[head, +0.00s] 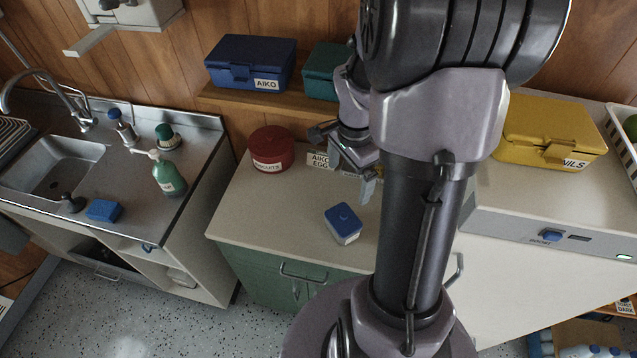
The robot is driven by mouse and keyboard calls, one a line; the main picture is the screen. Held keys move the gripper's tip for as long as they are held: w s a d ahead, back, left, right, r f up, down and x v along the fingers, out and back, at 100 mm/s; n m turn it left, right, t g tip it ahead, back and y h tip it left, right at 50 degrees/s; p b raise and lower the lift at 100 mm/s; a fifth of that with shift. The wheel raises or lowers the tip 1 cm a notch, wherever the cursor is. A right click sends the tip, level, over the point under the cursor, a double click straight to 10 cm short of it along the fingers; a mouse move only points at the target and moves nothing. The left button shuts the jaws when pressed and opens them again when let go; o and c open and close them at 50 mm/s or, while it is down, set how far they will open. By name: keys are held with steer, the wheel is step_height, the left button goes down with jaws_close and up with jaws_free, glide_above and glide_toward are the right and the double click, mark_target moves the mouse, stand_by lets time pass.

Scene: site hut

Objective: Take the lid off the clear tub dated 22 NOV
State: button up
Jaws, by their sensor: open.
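A small tub with a blue lid (343,219) stands on the pale counter, left of my arm in the head view. The lid is on it and has a small raised knob. A white label (351,239) is on its front side, too small to read, so I cannot confirm the date. The tub's walls barely show. My gripper (367,187) is open, above and behind the tub, pointing down and apart from it. My own arm hides part of the gripper and the counter to the right.
A red round tin (271,149) and an AIKO EGG card (319,161) are at the counter's back. A shelf (215,95) above bears a blue AIKO box (250,63) and a green box (322,70). A yellow NILS box (548,131) is right. Counter left of the tub is clear.

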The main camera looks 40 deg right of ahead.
mark_target(344, 215)
step_height(344, 215, down, 17)
steer(key=b, duration=0.3)
steer(key=shift+r+b, duration=0.15)
steer(key=shift+b, duration=0.15)
steer(key=shift+c, duration=0.4)
steer(key=c, duration=1)
steer(key=shift+r, duration=0.15)
